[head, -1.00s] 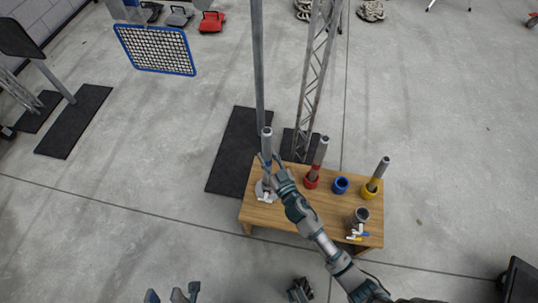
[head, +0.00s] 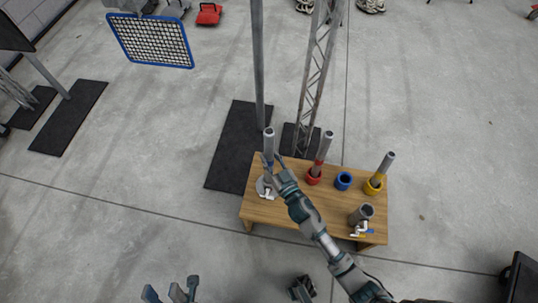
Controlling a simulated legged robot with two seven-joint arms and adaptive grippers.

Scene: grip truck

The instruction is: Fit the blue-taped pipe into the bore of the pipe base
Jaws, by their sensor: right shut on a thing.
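The blue-taped pipe is a grey tube (head: 269,143) standing about upright at the left end of the wooden table. A bit of its blue tape shows near my right gripper (head: 273,168), which is shut on it. The pipe's lower end is over or on a round grey piece (head: 262,187); the gripper partly hides it, so I cannot tell if they touch. The blue ring-shaped base (head: 343,181) has an open, empty bore and stands right of the gripper.
On the wooden table (head: 300,215), a red base (head: 313,177) and a yellow base (head: 373,187) each hold a grey pipe. A tall post (head: 258,70) and a lattice truss (head: 317,75) rise behind the table.

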